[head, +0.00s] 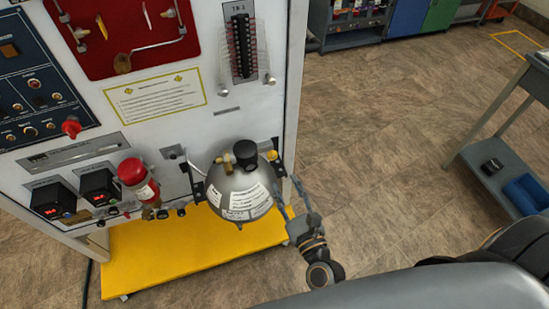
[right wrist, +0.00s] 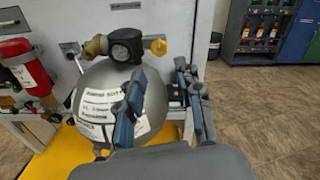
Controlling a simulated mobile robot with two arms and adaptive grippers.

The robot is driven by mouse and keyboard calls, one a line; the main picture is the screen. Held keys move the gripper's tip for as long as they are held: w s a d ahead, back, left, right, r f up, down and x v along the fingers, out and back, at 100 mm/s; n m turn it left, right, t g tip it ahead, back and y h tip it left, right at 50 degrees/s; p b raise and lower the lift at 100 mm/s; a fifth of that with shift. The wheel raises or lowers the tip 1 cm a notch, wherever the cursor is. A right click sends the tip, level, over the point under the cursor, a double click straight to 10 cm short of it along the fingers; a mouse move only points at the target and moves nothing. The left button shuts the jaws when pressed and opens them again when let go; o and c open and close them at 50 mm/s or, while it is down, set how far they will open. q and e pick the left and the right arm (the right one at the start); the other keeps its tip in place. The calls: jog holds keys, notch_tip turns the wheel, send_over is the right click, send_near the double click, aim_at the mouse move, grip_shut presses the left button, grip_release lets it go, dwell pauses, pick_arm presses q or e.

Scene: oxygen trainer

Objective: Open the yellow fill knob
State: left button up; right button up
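The yellow fill knob (right wrist: 158,47) shows in the right wrist view, to the right of a round black gauge (right wrist: 126,45) on top of a silver sphere (right wrist: 95,90). In the head view the knob (head: 272,155) is small, beside the black gauge (head: 245,152). My right gripper (head: 285,183) is at the right side of the sphere, below the knob. In the right wrist view its two blue-grey fingers (right wrist: 160,72) are spread apart with nothing held between them, and the knob is beyond their tips. My left gripper is in neither view.
A red cylinder (head: 137,180) is mounted left of the sphere on the white panel (head: 190,118). A yellow base (head: 180,255) lies below. A grey cart (head: 500,170) stands at the right. Open floor (head: 390,130) lies between panel and cart.

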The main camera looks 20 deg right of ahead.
aim_at(273, 158)
jog(key=w+p, duration=0.1)
jog(key=w, duration=0.8)
jog(key=shift+w+a, duration=0.15)
jog(key=shift+a, duration=0.05)
grip_shut()
